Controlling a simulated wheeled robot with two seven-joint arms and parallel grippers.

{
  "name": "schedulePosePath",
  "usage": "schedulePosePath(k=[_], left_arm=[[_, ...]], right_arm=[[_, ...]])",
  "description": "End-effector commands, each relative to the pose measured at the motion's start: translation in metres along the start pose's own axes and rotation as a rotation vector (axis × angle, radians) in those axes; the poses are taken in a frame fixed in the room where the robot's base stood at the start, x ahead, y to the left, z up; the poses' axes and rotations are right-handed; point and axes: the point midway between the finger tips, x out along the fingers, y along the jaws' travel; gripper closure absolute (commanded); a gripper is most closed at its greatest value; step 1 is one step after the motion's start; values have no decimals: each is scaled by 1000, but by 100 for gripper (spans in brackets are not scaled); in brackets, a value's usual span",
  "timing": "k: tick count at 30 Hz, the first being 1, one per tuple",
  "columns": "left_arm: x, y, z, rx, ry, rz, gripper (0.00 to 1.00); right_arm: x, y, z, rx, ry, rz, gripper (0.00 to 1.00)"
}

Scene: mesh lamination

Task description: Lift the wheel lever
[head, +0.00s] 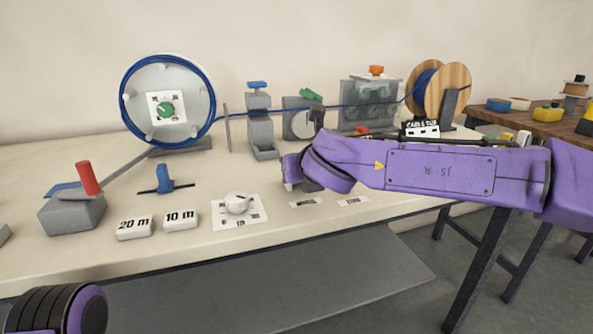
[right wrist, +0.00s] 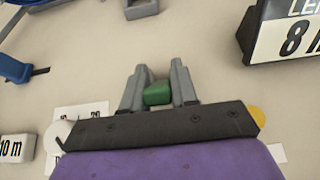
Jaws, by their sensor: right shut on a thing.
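A grey block with a round pale wheel (head: 301,124) on its face stands at the back middle of the table, with a green lever (head: 310,95) at its top. In the right wrist view, the green piece (right wrist: 157,94) sits between the two grey fingers of my right gripper (right wrist: 157,76), which is shut on it. My left gripper is out of view; only part of my left arm shows at the bottom left.
A blue cable runs from the big reel (head: 201,105) past a blue-topped clamp (head: 262,135) to a wooden spool (head: 455,80). A red-handled lever box (head: 72,215), 20 m (head: 133,228) and 10 m (head: 181,219) buttons and a white dial (head: 238,204) stand in front.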

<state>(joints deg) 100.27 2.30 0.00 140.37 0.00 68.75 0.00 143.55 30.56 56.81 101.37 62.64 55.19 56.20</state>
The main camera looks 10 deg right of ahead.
Motion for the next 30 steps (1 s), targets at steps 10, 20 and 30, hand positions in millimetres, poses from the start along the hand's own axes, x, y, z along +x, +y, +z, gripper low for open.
schedulePosePath(k=[10, 20, 30], left_arm=[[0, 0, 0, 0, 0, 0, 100], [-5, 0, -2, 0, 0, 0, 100], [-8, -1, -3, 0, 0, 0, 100]], right_arm=[[-1, -1, 2, 0, -4, -1, 51], [-51, -1, 4, 0, -7, 1, 51], [-105, 0, 2, 0, -5, 0, 51]])
